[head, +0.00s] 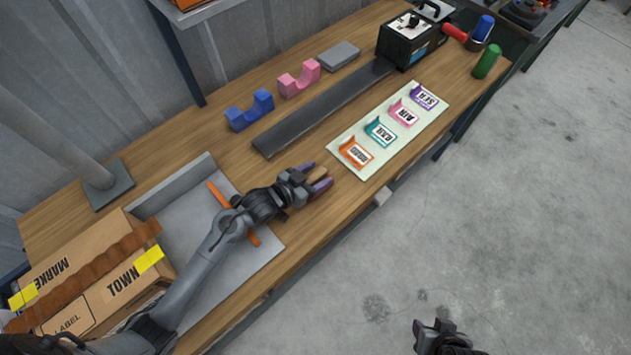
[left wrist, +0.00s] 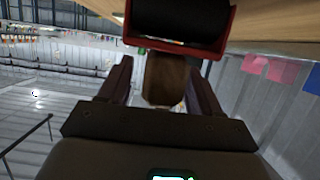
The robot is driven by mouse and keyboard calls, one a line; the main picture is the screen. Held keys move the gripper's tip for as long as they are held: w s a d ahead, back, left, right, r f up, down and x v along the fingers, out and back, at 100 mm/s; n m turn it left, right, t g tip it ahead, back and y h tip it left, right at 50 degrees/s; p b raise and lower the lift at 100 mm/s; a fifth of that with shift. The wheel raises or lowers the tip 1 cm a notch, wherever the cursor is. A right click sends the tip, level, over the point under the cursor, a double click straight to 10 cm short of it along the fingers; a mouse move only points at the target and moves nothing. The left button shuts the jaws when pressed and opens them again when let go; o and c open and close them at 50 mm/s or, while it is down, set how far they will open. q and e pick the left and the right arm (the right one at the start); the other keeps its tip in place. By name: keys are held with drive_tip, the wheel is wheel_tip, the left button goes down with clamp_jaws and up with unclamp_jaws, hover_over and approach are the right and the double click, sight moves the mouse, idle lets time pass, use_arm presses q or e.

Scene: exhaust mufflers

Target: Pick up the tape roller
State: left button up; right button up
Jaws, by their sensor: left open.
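The tape roller shows in the left wrist view as a black roller (left wrist: 180,18) in a red frame, with a brown wooden handle (left wrist: 166,78). The roller is beyond my left fingertips and the handle lies between the fingers, with gaps on both sides. In the head view, my left gripper (head: 319,178) is open low over the front part of the wooden table, and a small tan piece of the handle (head: 318,173) shows between its fingers. The roller's head is not clear there. My right gripper (head: 437,333) is at the bottom edge, away from the table, its jaws unclear.
A pale mat (head: 400,157) with several labelled coloured pieces lies right of my left gripper. A dark strip (head: 325,108) leads to a black machine (head: 405,40). Blue (head: 249,109) and pink (head: 299,79) cradles stand behind. A grey tray (head: 270,255) and cardboard boxes (head: 95,270) are left.

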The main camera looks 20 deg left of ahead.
use_arm(q)
drive_tip(key=c, duration=1.1)
clamp_jaws()
drive_tip(key=shift+r, duration=0.1)
